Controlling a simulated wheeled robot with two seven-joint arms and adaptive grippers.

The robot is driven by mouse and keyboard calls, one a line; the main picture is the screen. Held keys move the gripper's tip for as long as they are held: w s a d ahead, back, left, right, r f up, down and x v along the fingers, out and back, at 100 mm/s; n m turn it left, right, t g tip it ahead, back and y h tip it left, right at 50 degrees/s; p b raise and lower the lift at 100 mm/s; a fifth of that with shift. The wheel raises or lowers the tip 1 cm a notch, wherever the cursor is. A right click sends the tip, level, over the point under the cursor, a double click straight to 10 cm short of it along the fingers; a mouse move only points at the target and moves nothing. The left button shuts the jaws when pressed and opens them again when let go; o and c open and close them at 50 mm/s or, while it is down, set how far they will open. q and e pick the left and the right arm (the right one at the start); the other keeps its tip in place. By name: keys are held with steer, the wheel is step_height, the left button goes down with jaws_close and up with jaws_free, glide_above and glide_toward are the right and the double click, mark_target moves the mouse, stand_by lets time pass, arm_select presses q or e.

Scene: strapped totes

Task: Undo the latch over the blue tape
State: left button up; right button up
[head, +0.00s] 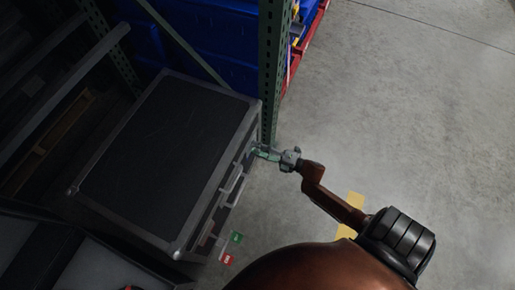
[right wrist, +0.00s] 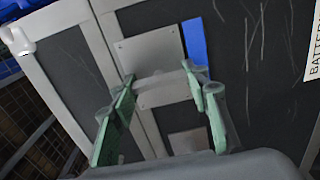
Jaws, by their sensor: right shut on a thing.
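A black case (head: 165,150) with grey metal edges stands at the left in the head view. Handles and fittings show along its right side. In the right wrist view, the silver latch (right wrist: 148,55) straddles the pale metal seam of the case. A patch of blue tape (right wrist: 194,42) lies beside the latch plate, partly behind a finger. My right gripper (head: 263,154) is at the far end of that side. Its green fingers (right wrist: 166,88) stand on both sides of the latch's lower lever and are shut on it. The left gripper is not in view.
A green rack post (head: 271,75) stands close behind my right gripper, with blue bins (head: 215,30) beyond. A green tag (head: 237,237) and a red tag (head: 227,260) are near the case's near corner. The grey floor to the right is open.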

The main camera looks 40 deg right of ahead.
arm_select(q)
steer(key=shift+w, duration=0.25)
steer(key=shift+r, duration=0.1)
arm_select(e)
steer(key=o, duration=1.2)
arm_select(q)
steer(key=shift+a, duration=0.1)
arm_select(e)
steer(key=v, duration=1.2)
steer(key=shift+f, duration=0.1)
